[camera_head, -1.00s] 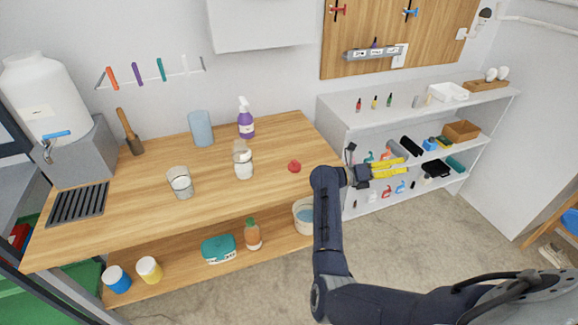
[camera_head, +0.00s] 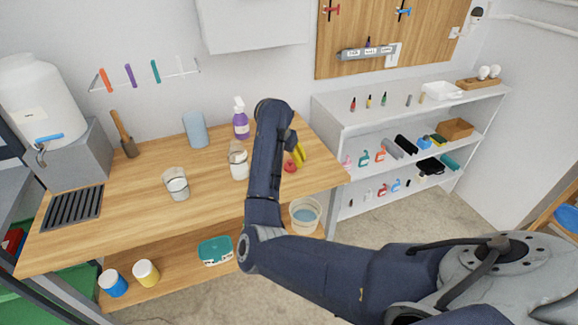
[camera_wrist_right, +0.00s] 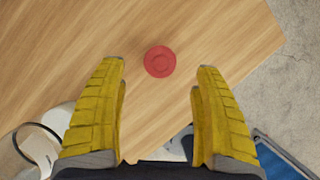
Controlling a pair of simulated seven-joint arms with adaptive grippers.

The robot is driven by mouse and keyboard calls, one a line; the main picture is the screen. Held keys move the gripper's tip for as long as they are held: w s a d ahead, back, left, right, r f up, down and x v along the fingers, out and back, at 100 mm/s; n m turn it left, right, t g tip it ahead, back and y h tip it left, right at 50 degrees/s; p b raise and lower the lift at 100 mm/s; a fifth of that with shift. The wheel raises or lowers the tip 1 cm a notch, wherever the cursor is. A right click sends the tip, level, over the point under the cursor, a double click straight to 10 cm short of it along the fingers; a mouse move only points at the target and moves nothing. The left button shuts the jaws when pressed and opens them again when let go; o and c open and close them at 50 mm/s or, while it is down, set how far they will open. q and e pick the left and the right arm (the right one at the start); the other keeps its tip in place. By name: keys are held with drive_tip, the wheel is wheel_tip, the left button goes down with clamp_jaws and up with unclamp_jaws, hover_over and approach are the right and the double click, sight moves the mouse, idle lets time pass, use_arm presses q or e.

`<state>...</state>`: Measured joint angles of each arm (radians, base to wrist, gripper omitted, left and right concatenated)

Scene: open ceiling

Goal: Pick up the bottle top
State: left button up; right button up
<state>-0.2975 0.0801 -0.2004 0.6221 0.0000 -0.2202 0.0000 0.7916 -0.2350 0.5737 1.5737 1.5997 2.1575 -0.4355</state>
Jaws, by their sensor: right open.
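The red bottle top (camera_head: 290,166) lies on the wooden table near its right end. It is round and flat in the right wrist view (camera_wrist_right: 160,61). My right gripper (camera_head: 298,154) has yellow fingers and is open, over the table close to the bottle top. In the right wrist view my right gripper (camera_wrist_right: 160,67) has its two fingers apart on either side of the bottle top, with nothing between them touching it. How high the fingers are above it is hard to tell. My left gripper is not in view.
A glass jar (camera_head: 238,168) stands left of my right arm, with a purple spray bottle (camera_head: 241,124) behind it. Another jar (camera_head: 176,184) is further left. The table (camera_head: 120,215) is bare at the front. A white shelf (camera_head: 350,125) stands to the right.

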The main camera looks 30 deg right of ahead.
sight(289, 162)
drive_tip(key=shift+x, duration=2.6)
drive_tip(key=shift+c, duration=0.3)
drive_tip(key=c, duration=0.9)
